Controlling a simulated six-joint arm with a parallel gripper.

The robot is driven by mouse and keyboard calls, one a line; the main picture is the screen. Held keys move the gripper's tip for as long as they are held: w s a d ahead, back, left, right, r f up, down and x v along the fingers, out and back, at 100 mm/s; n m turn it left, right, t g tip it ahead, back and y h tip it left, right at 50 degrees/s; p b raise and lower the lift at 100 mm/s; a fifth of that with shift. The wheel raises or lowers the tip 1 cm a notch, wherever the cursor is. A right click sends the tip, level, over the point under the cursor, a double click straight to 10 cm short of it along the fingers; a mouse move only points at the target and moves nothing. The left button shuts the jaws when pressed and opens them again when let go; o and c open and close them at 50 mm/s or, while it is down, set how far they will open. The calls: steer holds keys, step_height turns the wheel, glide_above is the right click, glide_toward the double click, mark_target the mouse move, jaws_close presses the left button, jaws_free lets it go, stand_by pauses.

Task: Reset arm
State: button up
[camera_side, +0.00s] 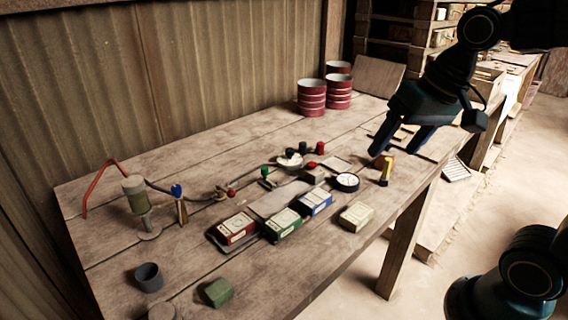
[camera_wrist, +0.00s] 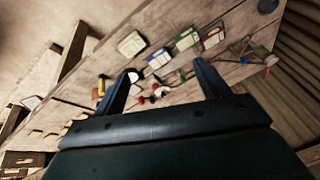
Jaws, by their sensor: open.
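My gripper (camera_side: 402,138) hangs in the air above the right part of the wooden table, its two dark fingers spread apart with nothing between them. In the wrist view, my gripper (camera_wrist: 165,84) points down over the table with its fingers open.
A round gauge (camera_side: 346,182) and a small yellow and black piece (camera_side: 385,172) sit below my gripper. Red cans (camera_side: 312,97) stand at the back. A dark cup (camera_side: 149,277) and a green block (camera_side: 218,292) are at the front left. The wooden table (camera_side: 110,243) has bare room between.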

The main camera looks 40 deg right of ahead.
steer(key=s+f+n+t, duration=0.1)
steer(key=s+n, duration=0.3)
steer(key=s, duration=0.3)
steer(key=shift+s+d+f+h, duration=0.15)
steer(key=shift+d+f+h, duration=0.15)
steer(key=shift+f+h, duration=0.1)
